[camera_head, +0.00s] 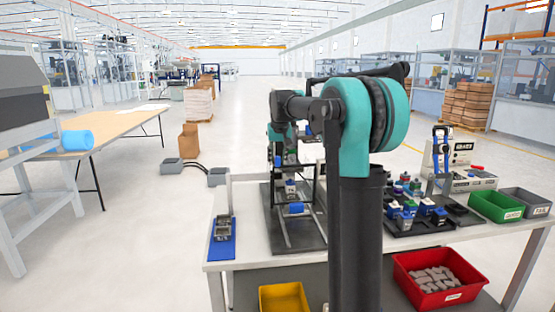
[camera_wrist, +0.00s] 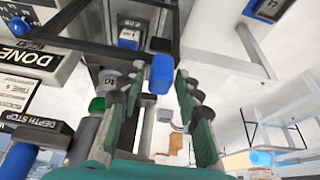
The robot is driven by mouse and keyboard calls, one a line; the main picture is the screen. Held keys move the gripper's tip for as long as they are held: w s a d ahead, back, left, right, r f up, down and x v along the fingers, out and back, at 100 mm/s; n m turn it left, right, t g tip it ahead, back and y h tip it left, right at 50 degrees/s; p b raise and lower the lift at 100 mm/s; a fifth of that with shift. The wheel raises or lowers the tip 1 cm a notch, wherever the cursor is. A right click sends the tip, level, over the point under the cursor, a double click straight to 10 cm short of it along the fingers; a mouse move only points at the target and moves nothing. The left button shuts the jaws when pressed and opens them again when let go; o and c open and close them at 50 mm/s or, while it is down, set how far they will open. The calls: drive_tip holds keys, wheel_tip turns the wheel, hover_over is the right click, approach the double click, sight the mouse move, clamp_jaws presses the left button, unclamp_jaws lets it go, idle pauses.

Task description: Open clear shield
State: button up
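A dark frame fixture (camera_head: 316,190) stands on a dark base plate on the workbench, and a blue block (camera_head: 297,208) shows low within it. I cannot clearly make out a clear panel on it. My gripper shows in the wrist view (camera_wrist: 159,88) with its teal fingers spread apart. A blue block (camera_wrist: 162,73) on a grey bar lies in line with the gap between the fingertips. I cannot tell whether it is between them or beyond them. In the head view my arm hides part of the fixture, and the gripper's fingers are not clear there.
A blue mat (camera_head: 222,250) with a metal part lies at the bench's left. Coloured parts on a black tray (camera_head: 420,228), a green bin (camera_head: 496,207) and a grey bin (camera_head: 525,203) stand on the right. A red bin (camera_head: 440,278) and a yellow bin (camera_head: 284,298) sit lower.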

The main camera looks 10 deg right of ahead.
clamp_jaws()
drive_tip(key=a, duration=1.7)
drive_tip(key=shift+o, duration=1.6)
unclamp_jaws()
drive_tip(key=v, duration=1.2)
